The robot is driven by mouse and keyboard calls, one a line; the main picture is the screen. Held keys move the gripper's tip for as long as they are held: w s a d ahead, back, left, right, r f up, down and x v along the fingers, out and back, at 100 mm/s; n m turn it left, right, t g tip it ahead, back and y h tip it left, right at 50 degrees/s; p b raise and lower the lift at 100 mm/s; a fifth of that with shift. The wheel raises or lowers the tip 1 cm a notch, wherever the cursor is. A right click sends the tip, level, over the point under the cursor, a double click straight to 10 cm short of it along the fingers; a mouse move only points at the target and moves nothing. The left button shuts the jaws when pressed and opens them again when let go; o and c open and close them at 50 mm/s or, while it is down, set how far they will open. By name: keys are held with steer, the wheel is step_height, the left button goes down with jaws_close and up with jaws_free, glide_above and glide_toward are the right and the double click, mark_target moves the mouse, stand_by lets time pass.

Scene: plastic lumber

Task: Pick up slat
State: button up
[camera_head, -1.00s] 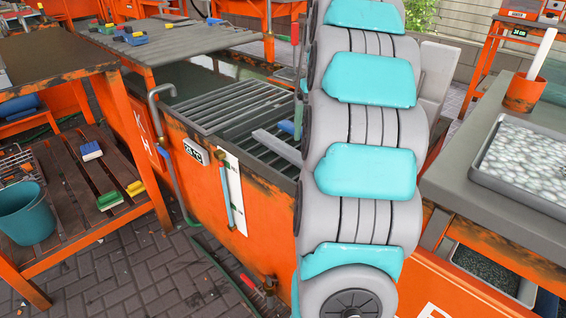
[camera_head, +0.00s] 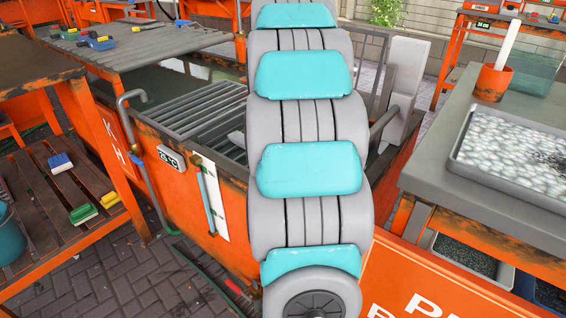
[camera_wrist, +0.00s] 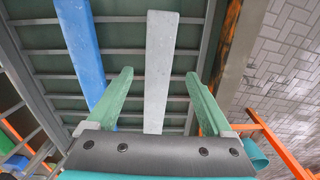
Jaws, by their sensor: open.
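A pale grey slat (camera_wrist: 160,65) shows in the wrist view, lying lengthwise on a metal rack of thin cross bars. A blue slat (camera_wrist: 78,45) lies to its left, roughly parallel and apart from it. My gripper (camera_wrist: 158,76) is open and empty, with green fingers on either side of the grey slat in the picture. Whether the fingertips are level with the slat or above it, I cannot tell. In the head view my arm hides the gripper and most of the slats; a small grey end (camera_head: 237,138) shows beside the arm on the rack.
The rack (camera_head: 195,108) sits on an orange tank (camera_head: 215,230) with a temperature display (camera_head: 171,157). A grey worktop with a tray of pale pellets (camera_head: 520,145) and an orange cup (camera_head: 492,83) stands right. A brown slatted shelf (camera_head: 45,205) stands left.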

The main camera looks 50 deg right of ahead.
step_height(320, 180, down, 4)
steer(key=shift+s+d, duration=0.1)
steer(key=shift+d, duration=0.05)
jaws_close()
stand_by(0.7)
